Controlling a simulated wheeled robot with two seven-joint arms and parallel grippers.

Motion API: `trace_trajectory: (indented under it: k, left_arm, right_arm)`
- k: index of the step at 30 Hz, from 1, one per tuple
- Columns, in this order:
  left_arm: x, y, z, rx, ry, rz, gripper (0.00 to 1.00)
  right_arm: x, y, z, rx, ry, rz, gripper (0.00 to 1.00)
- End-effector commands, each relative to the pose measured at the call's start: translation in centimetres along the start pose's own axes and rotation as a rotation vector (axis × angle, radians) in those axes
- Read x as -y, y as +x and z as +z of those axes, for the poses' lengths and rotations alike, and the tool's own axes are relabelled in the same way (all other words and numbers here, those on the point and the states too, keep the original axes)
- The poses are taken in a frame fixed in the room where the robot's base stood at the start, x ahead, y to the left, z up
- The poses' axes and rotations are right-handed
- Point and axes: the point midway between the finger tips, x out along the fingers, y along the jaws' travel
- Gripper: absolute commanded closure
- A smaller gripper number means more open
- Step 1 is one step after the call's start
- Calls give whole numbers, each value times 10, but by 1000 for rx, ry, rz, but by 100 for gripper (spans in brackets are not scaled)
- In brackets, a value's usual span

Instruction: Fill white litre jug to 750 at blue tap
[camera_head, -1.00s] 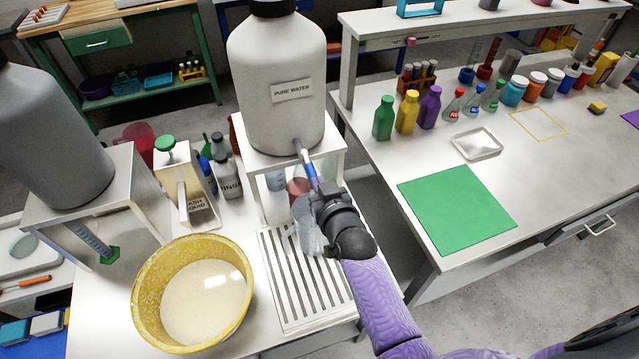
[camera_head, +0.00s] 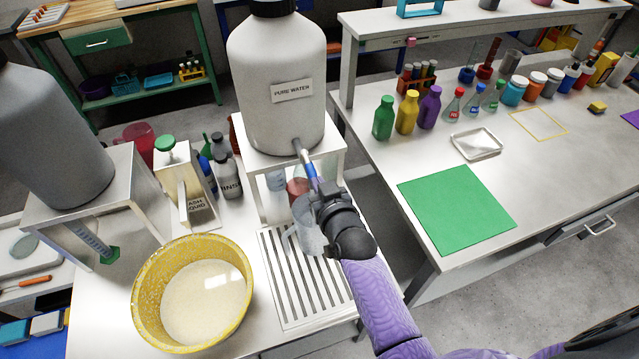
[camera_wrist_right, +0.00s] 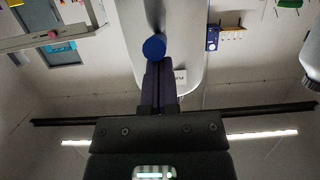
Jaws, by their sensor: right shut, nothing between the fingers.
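The pure water tank (camera_head: 277,115) stands on a white stand. Its spout carries a blue tap (camera_head: 311,176), which also shows as a round blue end in the right wrist view (camera_wrist_right: 153,47). My right gripper (camera_head: 318,192) is shut and empty, with its fingertips at the tap; whether they touch it is unclear. A clear, greyish jug (camera_head: 309,239) stands upright below the tap on the slatted drain grate (camera_head: 284,290). My gripper and wrist hide part of it. Its scale and water level cannot be read. My left gripper is not in view.
A yellow basin (camera_head: 146,300) of pale liquid stands left of the grate. Wash and rinse bottles (camera_head: 229,178) stand behind it. A grey tank (camera_head: 50,140) is at the far left. The bench at right holds a green mat (camera_head: 457,209), a small tray (camera_head: 477,144) and several bottles.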

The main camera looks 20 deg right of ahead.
Motion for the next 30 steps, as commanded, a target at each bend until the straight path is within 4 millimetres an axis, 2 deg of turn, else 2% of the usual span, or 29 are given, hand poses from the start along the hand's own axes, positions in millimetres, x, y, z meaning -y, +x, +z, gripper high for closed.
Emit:
trace_trajectory:
  k: [13,30]
  left_arm:
    - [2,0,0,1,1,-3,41]
    - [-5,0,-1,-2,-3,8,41]
  right_arm:
    - [0,0,0,1,0,0,100]
    - [0,0,0,1,0,0,100]
